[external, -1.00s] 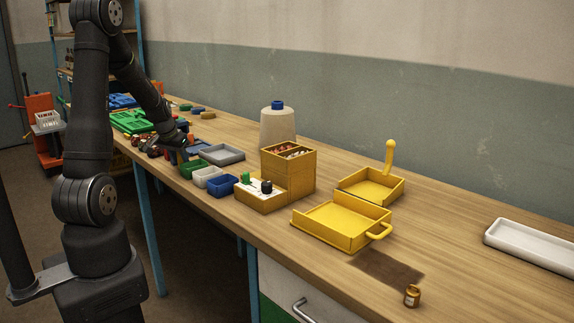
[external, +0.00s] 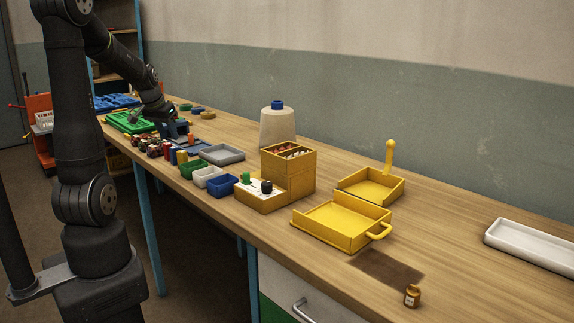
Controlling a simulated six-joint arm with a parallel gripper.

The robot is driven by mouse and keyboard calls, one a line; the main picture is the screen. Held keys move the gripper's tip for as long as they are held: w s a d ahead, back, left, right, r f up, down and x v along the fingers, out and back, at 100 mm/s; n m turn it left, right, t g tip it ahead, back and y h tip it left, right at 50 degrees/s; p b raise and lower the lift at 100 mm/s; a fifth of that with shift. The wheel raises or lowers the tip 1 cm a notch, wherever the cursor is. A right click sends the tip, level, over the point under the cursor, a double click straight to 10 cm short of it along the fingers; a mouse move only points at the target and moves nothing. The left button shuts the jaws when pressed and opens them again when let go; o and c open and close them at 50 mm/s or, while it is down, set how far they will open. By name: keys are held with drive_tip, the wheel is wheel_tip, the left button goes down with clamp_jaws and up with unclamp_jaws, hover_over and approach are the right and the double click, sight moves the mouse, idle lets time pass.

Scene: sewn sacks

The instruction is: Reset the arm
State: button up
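My gripper (external: 140,117) is small and dark in the external view, at the far left part of the workbench (external: 440,247). It hangs over or just in front of the green tray (external: 118,123), beside a dark blue block-like thing (external: 175,128). I cannot tell whether it touches anything. Its fingers are too small and dark to show whether they are open or shut, and I see nothing clearly held.
Several coloured spools (external: 182,157) and small bins, such as the blue bin (external: 222,186), line the front edge.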

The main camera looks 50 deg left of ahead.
sight(179, 156)
drive_tip(key=shift+f, duration=0.15)
drive_tip(key=x, duration=1.2)
idle(0.5)
drive_tip(key=v, duration=1.2)
drive_tip(key=x, duration=1.2)
drive_tip(key=shift+r, duration=2.15)
